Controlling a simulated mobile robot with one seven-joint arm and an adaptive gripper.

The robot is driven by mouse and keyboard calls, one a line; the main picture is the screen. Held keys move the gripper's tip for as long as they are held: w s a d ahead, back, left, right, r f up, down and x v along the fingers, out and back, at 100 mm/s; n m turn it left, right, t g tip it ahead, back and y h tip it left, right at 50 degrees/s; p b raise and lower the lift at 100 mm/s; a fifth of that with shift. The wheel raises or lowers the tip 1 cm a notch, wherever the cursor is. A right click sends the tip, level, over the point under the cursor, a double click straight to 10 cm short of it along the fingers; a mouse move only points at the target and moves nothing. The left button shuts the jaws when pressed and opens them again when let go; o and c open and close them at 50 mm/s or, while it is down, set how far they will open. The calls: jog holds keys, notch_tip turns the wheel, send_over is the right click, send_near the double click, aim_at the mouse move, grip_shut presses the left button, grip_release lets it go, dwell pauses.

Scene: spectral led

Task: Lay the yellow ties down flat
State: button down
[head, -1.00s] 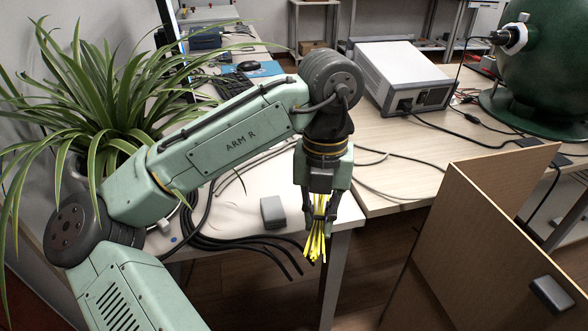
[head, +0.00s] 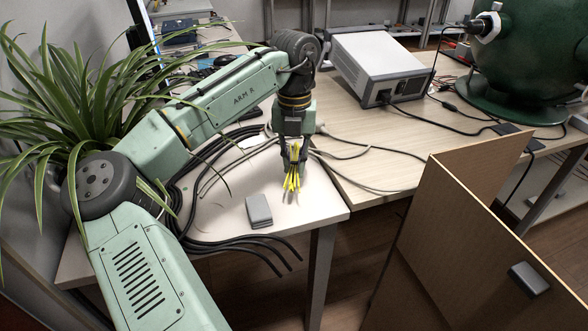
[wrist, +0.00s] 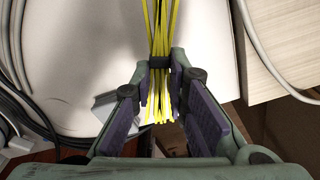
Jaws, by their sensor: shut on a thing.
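The yellow ties (head: 293,170) are a thin bundle with a dark band around it. My gripper (head: 291,150) is shut on the bundle, and the ties hang down from it, roughly upright and fanned at the lower end, over the white table (head: 318,205). In the wrist view the ties (wrist: 161,30) run between the two fingers of my gripper (wrist: 160,85), with the dark band near the fingertips. I cannot tell whether the lower ends touch the table top.
A small grey box (head: 259,211) lies on the white table, left of the ties. Black cables (head: 235,245) run along the table's left and front. A white instrument (head: 378,68) stands on the wooden desk behind. A wooden panel (head: 450,235) stands at the right front.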

aim_at(294, 163)
jog(key=shift+w+f, duration=0.15)
jog(key=shift+f, duration=0.75)
jog(key=shift+w+f, duration=0.15)
jog(key=shift+f, duration=0.7)
jog(key=shift+f, duration=0.1)
jog(key=c, duration=1.6)
grip_release()
jog(key=shift+f, duration=0.1)
jog(key=r, duration=1.2)
jog(key=shift+w+r, duration=0.2)
jog(key=shift+w, duration=0.1)
